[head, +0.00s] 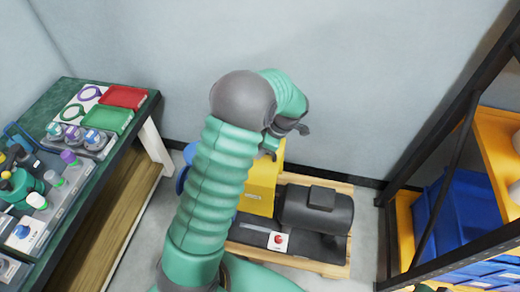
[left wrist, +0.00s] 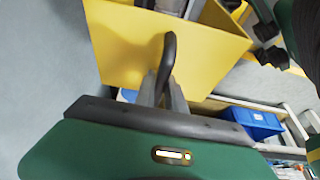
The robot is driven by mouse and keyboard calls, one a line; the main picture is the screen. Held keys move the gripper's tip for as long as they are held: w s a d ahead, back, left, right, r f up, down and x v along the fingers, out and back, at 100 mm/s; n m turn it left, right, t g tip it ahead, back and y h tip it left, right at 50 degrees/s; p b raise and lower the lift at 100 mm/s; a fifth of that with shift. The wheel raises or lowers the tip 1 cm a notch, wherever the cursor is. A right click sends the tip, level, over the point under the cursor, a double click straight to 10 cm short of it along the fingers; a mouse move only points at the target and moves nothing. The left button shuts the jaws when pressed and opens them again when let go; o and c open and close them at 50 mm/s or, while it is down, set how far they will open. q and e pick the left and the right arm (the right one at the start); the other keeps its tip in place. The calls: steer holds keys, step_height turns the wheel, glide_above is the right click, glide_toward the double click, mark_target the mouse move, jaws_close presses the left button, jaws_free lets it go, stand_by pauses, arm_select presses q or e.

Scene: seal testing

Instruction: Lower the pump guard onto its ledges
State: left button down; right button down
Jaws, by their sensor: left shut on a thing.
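The yellow pump guard (head: 262,188) stands over the left part of the pump unit, partly hidden behind my left arm. In the left wrist view the guard (left wrist: 120,50) shows as an open yellow box form with a dark curved handle (left wrist: 168,60). My left gripper (head: 283,141) is at the guard's top, and in the left wrist view its fingers (left wrist: 163,90) are shut on the handle. The dark pump motor (head: 316,210) lies right of the guard. The ledges are hidden, so I cannot tell whether the guard touches them. My right gripper is not in view.
The pump unit is on a wooden pallet (head: 335,268), with a red button (head: 278,241) at its front. A green-topped bench (head: 140,110) with several small items stands left. A rack with a blue bin (head: 455,215) stands right. Grey floor shows between pallet and rack.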

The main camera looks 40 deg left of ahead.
arm_select(q)
steer(key=shift+f+b, duration=1.55)
steer(key=shift+f, duration=0.95)
step_height(320, 180, down, 6)
steer(key=b, duration=0.3)
steer(key=shift+r+b, duration=0.25)
steer(key=shift+b, duration=0.05)
steer(key=shift+f+b, duration=0.9)
steer(key=shift+f, duration=0.75)
steer(key=shift+f+b, duration=0.9)
steer(key=shift+f, duration=0.6)
steer(key=shift+s+f+b, duration=0.15)
steer(key=shift+f+b, duration=0.35)
steer(key=shift+f, duration=0.55)
